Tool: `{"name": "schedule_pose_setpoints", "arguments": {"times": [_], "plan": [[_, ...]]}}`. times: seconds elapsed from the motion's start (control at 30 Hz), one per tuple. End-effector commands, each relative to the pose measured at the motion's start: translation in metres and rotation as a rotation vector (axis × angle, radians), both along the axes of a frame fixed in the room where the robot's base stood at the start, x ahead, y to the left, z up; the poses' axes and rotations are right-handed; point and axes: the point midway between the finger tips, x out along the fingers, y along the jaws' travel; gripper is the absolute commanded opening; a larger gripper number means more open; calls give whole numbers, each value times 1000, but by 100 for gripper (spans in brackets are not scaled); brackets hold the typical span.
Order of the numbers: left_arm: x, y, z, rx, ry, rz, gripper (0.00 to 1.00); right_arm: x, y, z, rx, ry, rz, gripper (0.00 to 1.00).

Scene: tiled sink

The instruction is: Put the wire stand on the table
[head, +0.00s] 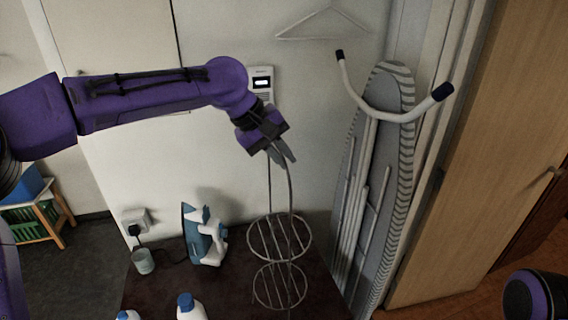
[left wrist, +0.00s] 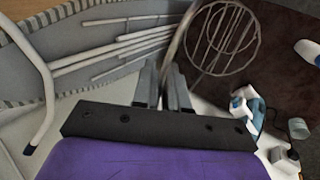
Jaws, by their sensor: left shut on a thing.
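The wire stand (head: 279,237) is a tall grey metal frame with two round wire tiers, one above the other. My left gripper (head: 282,156) is shut on its upper rod, near the top. The stand hangs roughly upright over the dark brown table (head: 235,296). I cannot tell whether its base touches the tabletop. In the left wrist view the fingers (left wrist: 163,88) close around the rod, and the stand's rings (left wrist: 225,38) show beyond them over the table. My right gripper is out of view.
A blue and white iron (head: 204,236), a small pale cup (head: 143,261) and white bottles with blue caps (head: 189,307) stand on the table's left part. An ironing board (head: 383,180) leans at the right. A hanger (head: 322,37) is on the wall behind.

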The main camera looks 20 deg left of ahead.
Motion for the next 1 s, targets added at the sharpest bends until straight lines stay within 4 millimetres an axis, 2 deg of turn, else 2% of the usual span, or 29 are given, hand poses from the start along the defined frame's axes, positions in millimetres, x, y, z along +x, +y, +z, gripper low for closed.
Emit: {"name": "schedule_pose_setpoints", "arguments": {"times": [0.13,0.33,0.63,0.67,0.7,0.73,1.0], "plan": [[9,-1,-8,-3,-1,1,0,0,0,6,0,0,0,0],[9,-1,-35,-2,-1,0,0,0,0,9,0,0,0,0],[9,-1,-40,-2,-4,0,0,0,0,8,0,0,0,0],[9,-1,-41,0,-1,1,22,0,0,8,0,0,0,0],[9,-1,-41,0,-1,1,35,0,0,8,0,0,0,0],[9,-1,-41,0,-1,1,38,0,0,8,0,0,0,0],[9,0,-40,0,-1,1,38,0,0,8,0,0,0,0]]}}
